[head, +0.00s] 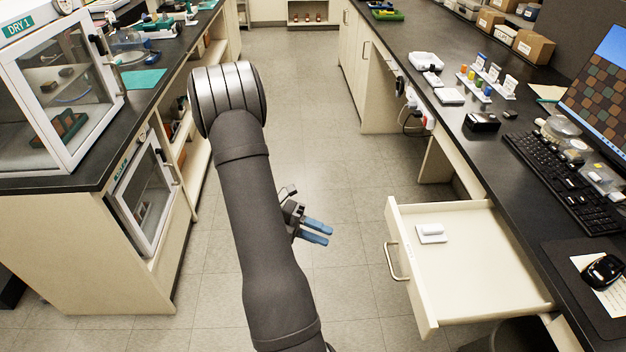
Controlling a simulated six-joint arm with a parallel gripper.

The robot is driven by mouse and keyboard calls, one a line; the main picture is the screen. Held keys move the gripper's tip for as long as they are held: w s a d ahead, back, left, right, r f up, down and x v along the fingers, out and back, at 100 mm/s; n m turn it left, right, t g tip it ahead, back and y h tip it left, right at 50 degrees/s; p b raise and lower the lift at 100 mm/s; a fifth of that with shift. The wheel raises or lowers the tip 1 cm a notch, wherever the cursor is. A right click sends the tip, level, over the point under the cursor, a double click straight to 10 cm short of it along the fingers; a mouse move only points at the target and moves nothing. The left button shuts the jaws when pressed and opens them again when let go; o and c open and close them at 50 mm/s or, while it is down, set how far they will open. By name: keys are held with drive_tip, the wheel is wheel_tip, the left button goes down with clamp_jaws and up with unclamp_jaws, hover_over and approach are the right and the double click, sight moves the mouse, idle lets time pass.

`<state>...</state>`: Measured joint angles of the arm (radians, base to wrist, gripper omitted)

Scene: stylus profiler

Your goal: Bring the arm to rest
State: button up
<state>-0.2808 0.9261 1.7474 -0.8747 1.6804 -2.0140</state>
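My gripper (314,231) shows in the head view just right of my dark arm, over the open floor between the two benches. Its two blue fingers point right and stand apart with a gap between them. Nothing shows between the fingers. The gripper is clear of the benches and left of the open drawer. Part of the gripper's body is hidden behind my arm.
An open drawer (470,285) juts into the aisle at right, with a small white item (431,233) in it. The right bench (455,120) carries a keyboard (565,180) and monitor. A glass-doored cabinet (60,85) stands on the left bench. The aisle floor (310,130) is clear.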

sight(388, 258)
drive_tip(key=x, duration=1.7)
drive_tip(key=shift+a, duration=0.1)
drive_tip(key=v, duration=1.7)
drive_tip(key=shift+w+x, duration=0.2)
drive_tip(key=shift+x, duration=8.95)
drive_tip(key=shift+o, duration=0.2)
